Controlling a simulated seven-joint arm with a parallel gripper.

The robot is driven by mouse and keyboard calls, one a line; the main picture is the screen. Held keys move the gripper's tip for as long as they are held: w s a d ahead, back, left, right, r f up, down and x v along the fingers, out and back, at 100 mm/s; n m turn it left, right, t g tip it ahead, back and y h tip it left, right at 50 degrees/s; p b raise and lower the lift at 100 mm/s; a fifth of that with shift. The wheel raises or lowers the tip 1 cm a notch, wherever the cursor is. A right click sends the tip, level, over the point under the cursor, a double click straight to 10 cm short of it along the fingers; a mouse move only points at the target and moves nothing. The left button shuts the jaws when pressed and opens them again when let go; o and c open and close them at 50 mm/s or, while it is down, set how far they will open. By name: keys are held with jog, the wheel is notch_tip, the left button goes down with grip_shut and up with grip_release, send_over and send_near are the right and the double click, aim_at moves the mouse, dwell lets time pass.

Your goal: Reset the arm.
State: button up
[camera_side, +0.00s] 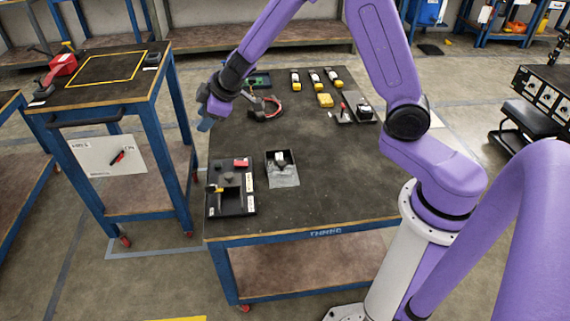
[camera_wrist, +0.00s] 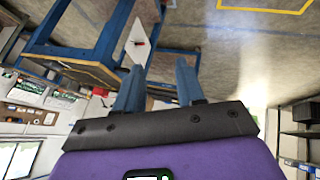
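My gripper (camera_side: 204,124) is at the end of my purple arm, at the left side of the dark-topped workbench (camera_side: 330,190) in the side view. It points down and to the left, toward the gap beside the smaller cart. In the wrist view my gripper (camera_wrist: 158,75) shows two blue fingers spread apart with nothing held between them. The wrist view looks outward over the floor and a blue-framed cart, with no workbench objects close to the fingers.
The workbench carries a black parts tray (camera_side: 238,207), a grey bin (camera_side: 283,177), a red-looped cable part (camera_side: 265,112), several yellow-and-white bottles and a yellow block (camera_side: 325,100). The cart (camera_side: 75,99) stands left with a red tool (camera_side: 62,66). The bench's right front is clear.

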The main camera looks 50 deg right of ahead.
jog(key=s+d+r+n+g, duration=0.1)
jog(key=s+d+r+g, duration=0.1)
jog(key=s, duration=1.7)
jog(key=s+d+r+n+g+h, duration=0.1)
jog(key=s+g, duration=0.4)
jog(key=s, duration=1.4)
notch_tip(320, 180, up, 2)
jog(key=shift+s+d+r+n, duration=0.2)
jog(key=shift+s+d+n, duration=0.25)
jog(key=shift+d, duration=0.4)
jog(key=shift+w, duration=0.1)
